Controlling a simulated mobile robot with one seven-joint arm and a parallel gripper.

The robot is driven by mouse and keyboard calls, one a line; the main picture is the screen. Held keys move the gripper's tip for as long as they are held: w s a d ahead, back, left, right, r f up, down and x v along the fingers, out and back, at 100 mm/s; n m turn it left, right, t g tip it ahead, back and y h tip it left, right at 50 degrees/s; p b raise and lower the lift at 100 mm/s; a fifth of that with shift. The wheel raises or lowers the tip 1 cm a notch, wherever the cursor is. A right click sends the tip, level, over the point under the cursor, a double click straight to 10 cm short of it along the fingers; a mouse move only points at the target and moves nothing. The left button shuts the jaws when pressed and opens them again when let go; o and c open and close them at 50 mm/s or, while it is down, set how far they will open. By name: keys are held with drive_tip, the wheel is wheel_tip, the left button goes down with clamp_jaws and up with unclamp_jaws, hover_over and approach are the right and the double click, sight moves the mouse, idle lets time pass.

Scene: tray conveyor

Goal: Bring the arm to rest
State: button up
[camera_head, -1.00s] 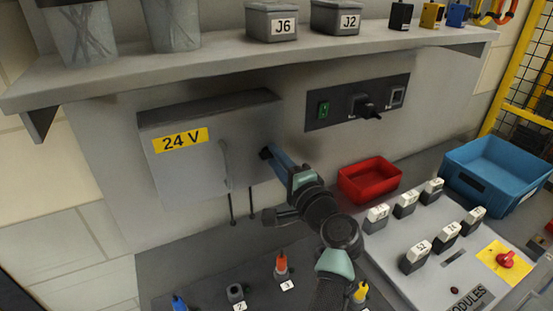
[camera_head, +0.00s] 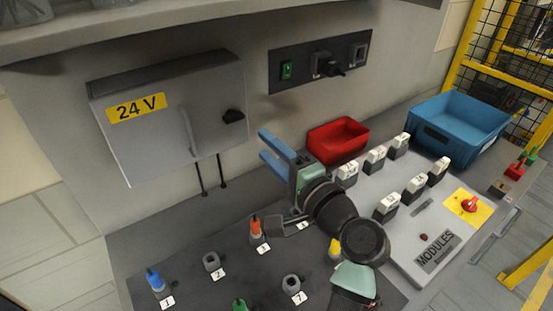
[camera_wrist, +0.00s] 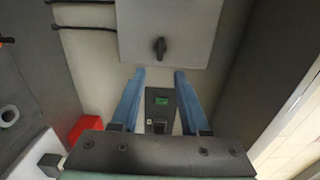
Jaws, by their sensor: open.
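My gripper (camera_head: 272,148) is open and empty, with its blue fingers apart in the air left of the red bin. It also shows in the wrist view (camera_wrist: 158,74), its fingers pointing towards the grey 24 V cabinet (camera_wrist: 195,25) with nothing between them. In the head view the cabinet (camera_head: 155,140) hangs on the wall with its door closed, left of my gripper. Its dark knob (camera_head: 233,116) is clear of my fingers. My arm reaches up from the lower right, over the bench.
A red bin (camera_head: 338,140) and a blue bin (camera_head: 462,125) stand at the back right. The modules panel (camera_head: 410,235) holds several labelled blocks. Several coloured connectors, one orange (camera_head: 256,226) and one blue (camera_head: 156,281), stand on the dark board. A wall switch panel (camera_head: 320,62) is above.

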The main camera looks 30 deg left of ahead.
drive_tip(key=shift+v, duration=1.1)
drive_tip(key=shift+r, duration=0.1)
drive_tip(key=w+d+r+n+t+h, duration=0.1)
drive_tip(key=d+r+n+t+h, duration=0.15)
drive_tip(key=d+r+t, duration=0.45)
drive_tip(key=w+d+r+n+t+h, duration=0.15)
drive_tip(key=r+h, duration=0.25)
drive_tip(key=r, duration=0.7)
drive_tip(key=s+d+r+n+t+h, duration=0.1)
drive_tip(key=s+d+r+t+h, duration=0.3)
drive_tip(key=s+r, duration=0.3)
drive_tip(key=s+d+r+n+t+h, duration=0.1)
drive_tip(key=s+d+r+t+h, duration=0.4)
drive_tip(key=s+r, duration=0.3)
wheel_tip(320, 180, up, 3)
drive_tip(key=shift+d+r+t, duration=0.1)
drive_tip(key=shift+d+t, duration=0.35)
drive_tip(key=shift+d, duration=0.1)
